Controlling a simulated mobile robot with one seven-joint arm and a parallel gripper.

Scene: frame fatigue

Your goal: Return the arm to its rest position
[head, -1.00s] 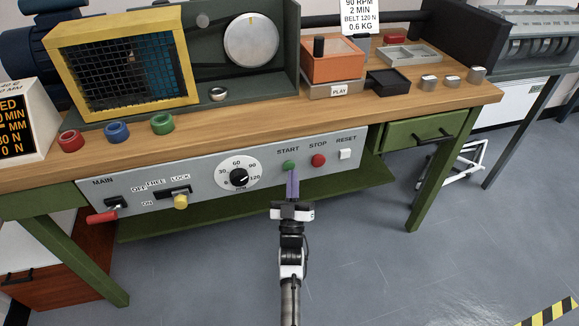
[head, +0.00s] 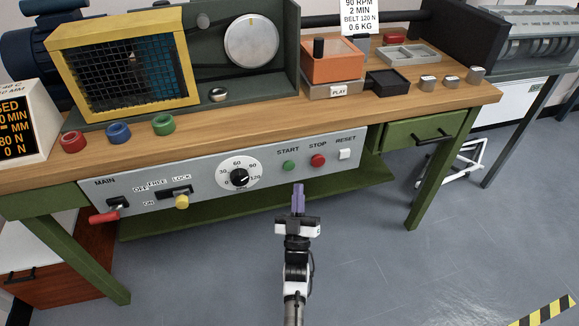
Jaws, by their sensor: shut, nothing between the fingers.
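My gripper (head: 298,188) is in the lower middle of the head view, in front of the bench's grey control panel (head: 215,183). Its purple fingers are shut with nothing between them and point up toward the panel. It is apart from the green START button (head: 289,166), which shows clear above the fingertips. The red STOP button (head: 318,161) and the white RESET button (head: 344,154) are to the right. My arm reaches up from the bottom edge of the view.
A green lower shelf (head: 240,208) runs under the panel. A bench leg (head: 432,185) and green drawer (head: 420,131) stand to the right. The wooden bench top (head: 240,118) carries rings, a yellow guard (head: 118,65) and trays. The grey floor (head: 400,275) is open around my arm.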

